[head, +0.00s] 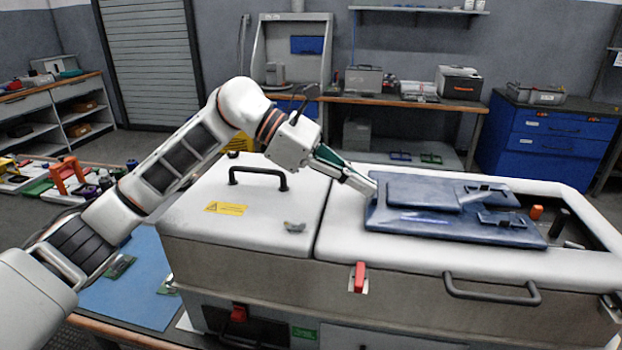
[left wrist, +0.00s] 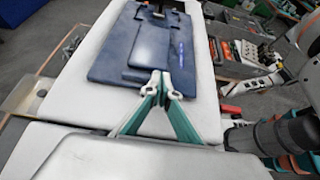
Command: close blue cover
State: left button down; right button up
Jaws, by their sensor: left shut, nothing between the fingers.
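The blue cover (head: 400,218) lies flat on the white top of the long cabinet (head: 340,245), with a raised panel and latch-like fittings on it. It also shows in the left wrist view (left wrist: 115,65). My left gripper (head: 370,187) reaches in from the left, at the cover's left edge. In the left wrist view its teal fingers (left wrist: 162,84) meet with nothing between them, at the near edge of the cover. I cannot tell whether the tips touch it. My right gripper is not in view.
A black handle (head: 258,172) stands on the white left lid. At the right, an open recess (head: 590,232) holds small parts. A dark bar handle (head: 490,296) and a red latch (head: 359,276) are on the front. A workbench (head: 400,103) stands behind.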

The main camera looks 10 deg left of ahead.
pick_arm(q)
send_near(452, 202)
jog(key=x, duration=0.5)
jog(key=shift+a+f, duration=0.1)
jog(key=shift+f, duration=0.1)
jog(key=shift+d, duration=0.55)
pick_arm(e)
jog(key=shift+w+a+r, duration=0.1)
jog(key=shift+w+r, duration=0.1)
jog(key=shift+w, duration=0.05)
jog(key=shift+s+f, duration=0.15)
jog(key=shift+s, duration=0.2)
